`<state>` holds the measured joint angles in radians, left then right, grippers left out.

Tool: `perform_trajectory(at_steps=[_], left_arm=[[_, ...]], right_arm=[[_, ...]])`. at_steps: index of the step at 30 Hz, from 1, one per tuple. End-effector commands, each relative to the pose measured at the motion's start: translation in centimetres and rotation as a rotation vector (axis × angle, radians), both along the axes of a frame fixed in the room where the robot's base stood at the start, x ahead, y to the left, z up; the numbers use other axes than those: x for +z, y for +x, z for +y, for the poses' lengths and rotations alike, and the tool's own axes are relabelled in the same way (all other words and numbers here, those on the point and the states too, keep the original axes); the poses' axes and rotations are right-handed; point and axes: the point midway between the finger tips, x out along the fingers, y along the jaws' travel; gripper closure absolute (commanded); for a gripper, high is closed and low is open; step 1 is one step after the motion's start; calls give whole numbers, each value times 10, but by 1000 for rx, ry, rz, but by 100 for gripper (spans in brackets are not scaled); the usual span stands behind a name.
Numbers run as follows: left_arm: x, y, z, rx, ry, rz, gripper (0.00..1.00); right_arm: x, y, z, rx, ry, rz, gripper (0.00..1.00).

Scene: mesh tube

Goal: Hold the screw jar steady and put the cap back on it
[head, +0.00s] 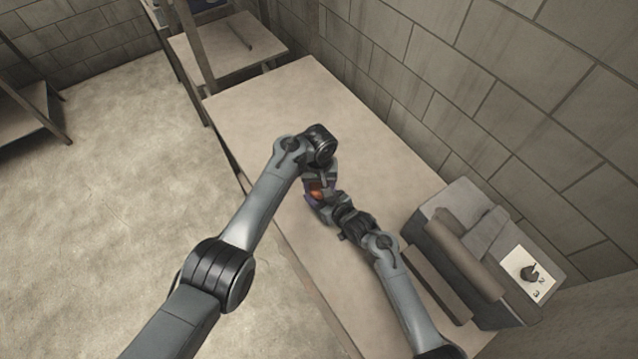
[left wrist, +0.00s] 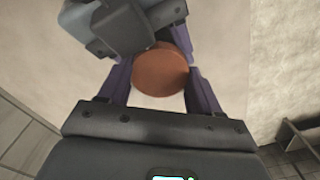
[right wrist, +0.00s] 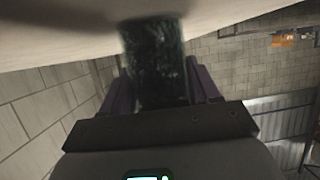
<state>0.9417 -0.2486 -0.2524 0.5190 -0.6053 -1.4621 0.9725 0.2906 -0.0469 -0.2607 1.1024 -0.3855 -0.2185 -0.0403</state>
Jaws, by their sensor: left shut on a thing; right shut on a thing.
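The orange-brown round cap (left wrist: 162,72) sits between the purple fingers of my left gripper (left wrist: 160,88), which is shut on it. A little of the cap (head: 317,190) shows in the head view between the two grippers. My right gripper (right wrist: 160,90) is shut on the dark, greenish screw jar (right wrist: 155,60), which fills the space between its fingers in the right wrist view. The two grippers (head: 318,186) (head: 327,207) meet closely over the table. The jar is hidden in the head view, and I cannot tell whether the cap touches it.
The long table (head: 285,100) is bare on its far part. A grey bin-like unit (head: 450,235) with a rolled piece and a white card (head: 527,268) stands at the right by the block wall. A brown bar (head: 436,284) lies in front of it.

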Motion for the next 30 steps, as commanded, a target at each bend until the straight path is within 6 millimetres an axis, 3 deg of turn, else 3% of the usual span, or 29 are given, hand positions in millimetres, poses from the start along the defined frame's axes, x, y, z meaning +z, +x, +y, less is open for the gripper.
perform_trajectory(at_steps=[2, 3, 8, 20, 30], left_arm=[[0, 0, 1, 2, 2, 1, 73], [0, 0, 1, 2, 2, 1, 35], [0, 0, 0, 3, 1, 1, 11], [2, -1, -2, 2, -3, 0, 11], [37, 0, -3, 0, -4, -2, 11]], right_arm=[[0, 1, -1, -3, -1, 1, 100], [0, 1, -2, -3, -1, 1, 100], [0, 0, -1, -2, -1, 0, 100], [0, -1, 2, 4, 0, 0, 100], [-1, -1, 1, 1, -1, 2, 100]])
